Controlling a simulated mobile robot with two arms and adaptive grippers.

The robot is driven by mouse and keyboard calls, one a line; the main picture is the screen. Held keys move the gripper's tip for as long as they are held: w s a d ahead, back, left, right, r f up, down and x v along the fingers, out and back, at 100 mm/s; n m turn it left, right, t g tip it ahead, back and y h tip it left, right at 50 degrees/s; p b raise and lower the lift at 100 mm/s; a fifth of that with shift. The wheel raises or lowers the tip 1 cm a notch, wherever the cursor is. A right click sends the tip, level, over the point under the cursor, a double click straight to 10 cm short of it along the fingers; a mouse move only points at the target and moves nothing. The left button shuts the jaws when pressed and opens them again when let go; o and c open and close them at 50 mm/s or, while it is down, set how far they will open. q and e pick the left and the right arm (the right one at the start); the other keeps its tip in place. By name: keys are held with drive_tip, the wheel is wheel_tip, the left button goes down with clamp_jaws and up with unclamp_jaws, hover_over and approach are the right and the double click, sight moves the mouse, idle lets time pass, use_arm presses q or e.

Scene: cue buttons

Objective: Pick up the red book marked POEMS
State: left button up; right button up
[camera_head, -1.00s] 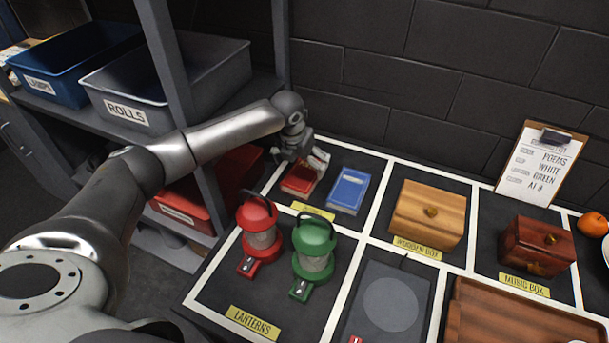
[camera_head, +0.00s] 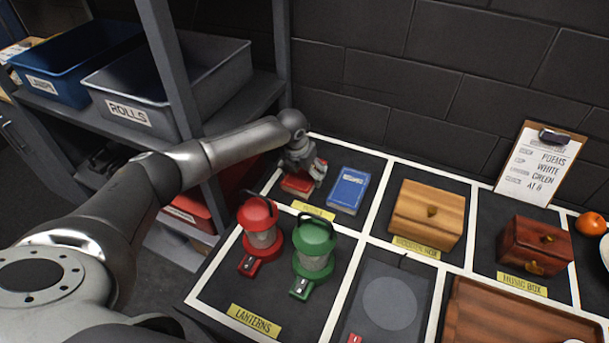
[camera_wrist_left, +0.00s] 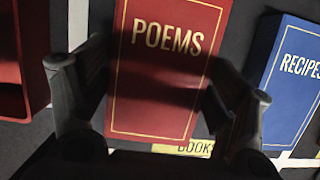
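The red book marked POEMS (camera_wrist_left: 168,70) lies in the left wrist view between the two fingers of my left gripper (camera_wrist_left: 155,110). The fingers stand apart, one on each side of the book's lower half, and their shadow falls on the cover. I cannot tell whether they touch it. In the head view my left gripper (camera_head: 304,171) is over the red book (camera_head: 296,185) and hides much of it. The blue book marked RECIPES (camera_wrist_left: 295,80) lies to its right and also shows in the head view (camera_head: 349,189). My right gripper is not in view.
A red lantern (camera_head: 259,230) and a green lantern (camera_head: 314,250) stand in front of the books. A grey shelf post (camera_head: 185,100) rises close to my left arm. A wooden box (camera_head: 428,215) is farther right.

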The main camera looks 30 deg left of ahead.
use_arm(q)
drive_tip(key=c, duration=0.6)
drive_tip(key=shift+r, duration=0.1)
